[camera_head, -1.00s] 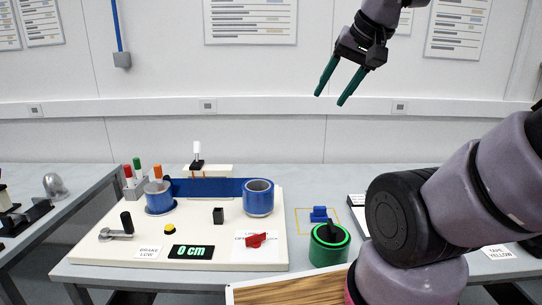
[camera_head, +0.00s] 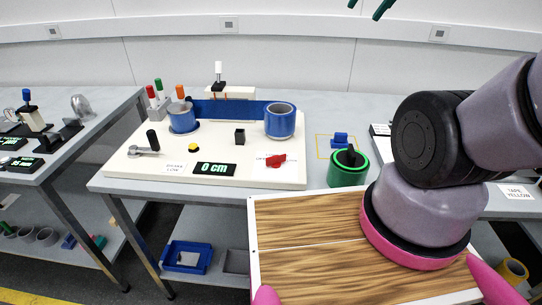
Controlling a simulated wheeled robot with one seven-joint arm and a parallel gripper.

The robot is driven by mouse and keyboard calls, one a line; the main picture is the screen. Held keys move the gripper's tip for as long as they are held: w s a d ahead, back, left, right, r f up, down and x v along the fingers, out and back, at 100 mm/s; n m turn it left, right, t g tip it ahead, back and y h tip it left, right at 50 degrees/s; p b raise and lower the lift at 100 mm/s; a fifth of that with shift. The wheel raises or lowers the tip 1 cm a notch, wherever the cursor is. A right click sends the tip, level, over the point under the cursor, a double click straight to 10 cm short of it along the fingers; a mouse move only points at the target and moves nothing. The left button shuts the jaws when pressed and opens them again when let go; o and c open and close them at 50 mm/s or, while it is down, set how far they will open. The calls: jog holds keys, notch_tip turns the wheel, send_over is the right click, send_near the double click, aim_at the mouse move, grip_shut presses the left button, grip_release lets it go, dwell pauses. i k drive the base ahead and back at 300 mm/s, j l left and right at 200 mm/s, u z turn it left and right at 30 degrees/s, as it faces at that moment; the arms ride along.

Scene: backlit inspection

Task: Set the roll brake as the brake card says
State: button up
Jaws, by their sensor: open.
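The brake card (camera_head: 174,169) lies at the front left of a cream board (camera_head: 125,172) and reads "BRAKE LOW". A red pointer knob (camera_head: 276,160) sits on a white label at the board's front right; its small print is not legible now. A blue roll (camera_head: 280,125) stands behind the knob, with a blue strip (camera_head: 228,111) running to a second blue roll (camera_head: 183,125) at left. My gripper (camera_head: 366,8) shows only its green fingertips at the top edge. They are apart, with nothing seen between them, high above and away from the board.
A black-handled crank (camera_head: 147,147), yellow button (camera_head: 194,147) and "0 cm" display (camera_head: 215,169) are on the board. A green roll (camera_head: 347,170) and blue block (camera_head: 341,139) stand to its right. My arm covers much of the right. A side table (camera_head: 62,98) stands left.

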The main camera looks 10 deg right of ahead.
aim_at(276, 161)
jog(key=k+j+u, duration=0.1)
jog(key=k+u, duration=0.15)
jog(key=u, duration=0.15)
jog(key=k+j+u, duration=0.15)
jog(key=u, duration=0.2)
jog(key=k, duration=0.05)
